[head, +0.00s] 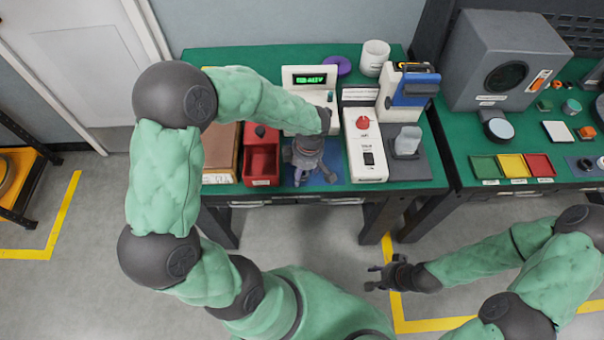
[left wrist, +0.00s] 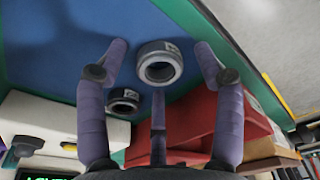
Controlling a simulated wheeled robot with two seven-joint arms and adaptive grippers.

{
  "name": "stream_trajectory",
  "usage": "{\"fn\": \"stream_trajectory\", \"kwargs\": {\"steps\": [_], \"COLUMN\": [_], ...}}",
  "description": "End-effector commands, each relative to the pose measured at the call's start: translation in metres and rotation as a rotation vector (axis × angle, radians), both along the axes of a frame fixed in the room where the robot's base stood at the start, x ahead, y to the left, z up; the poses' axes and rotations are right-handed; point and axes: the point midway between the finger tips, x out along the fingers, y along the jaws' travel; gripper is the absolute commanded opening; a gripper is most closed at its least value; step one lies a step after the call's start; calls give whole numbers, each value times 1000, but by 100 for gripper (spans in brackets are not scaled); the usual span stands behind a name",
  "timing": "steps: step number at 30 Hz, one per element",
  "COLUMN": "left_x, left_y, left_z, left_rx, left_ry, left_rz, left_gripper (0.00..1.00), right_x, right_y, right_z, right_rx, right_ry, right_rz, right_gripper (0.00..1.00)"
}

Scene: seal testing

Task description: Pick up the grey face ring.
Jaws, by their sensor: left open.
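A grey ring (left wrist: 144,73) with a dark label on its side lies on the blue mat (left wrist: 75,40), in the middle of the left wrist view. A second, darker ring (left wrist: 113,106) lies on the mat to its lower left. My left gripper (left wrist: 160,52) is open, its purple fingers spread around the grey ring in the picture; I cannot tell whether they touch it. In the head view the left gripper hides the rings, and the blue mat (head: 328,180) shows beside it. My right gripper (head: 374,277) is open and empty, in front of the table.
On the green bench, a red bin (head: 262,178) and brown box (head: 220,160) stand left of the mat. A white box with a red knob (head: 362,165) stands right. A display unit (head: 310,78) is behind. A second bench with a grey machine (head: 470,60) is farther right.

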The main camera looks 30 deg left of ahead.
Motion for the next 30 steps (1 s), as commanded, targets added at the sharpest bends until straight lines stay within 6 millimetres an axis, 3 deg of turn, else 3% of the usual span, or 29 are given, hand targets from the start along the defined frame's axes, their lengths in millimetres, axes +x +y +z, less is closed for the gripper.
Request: {"fn": "stream_trajectory", "kwargs": {"steps": [3, 4, 9, 10, 23, 30], "left_x": [0, 0, 0, 0, 0, 1], "left_y": [0, 0, 0, 0, 0, 0], "left_z": [1, 1, 1, 1, 4, 27], "left_rx": [0, 0, 0, 0, 0, 1], "left_ry": [-1, -1, -1, -1, -1, -4], "left_rz": [0, 0, 0, 0, -1, 0], "left_gripper": [68, 63, 15, 9, 9, 9], "right_x": [0, 0, 0, 0, 0, 0], "right_y": [0, 0, 0, 0, 0, 0], "right_z": [1, 1, 1, 1, 2, 13], "right_rx": [0, 0, 0, 0, 0, 0], "right_ry": [0, 0, 0, 0, 0, 0], "right_rz": [0, 0, 0, 0, 0, 0], "right_gripper": [40, 40, 40, 40, 40, 40]}}
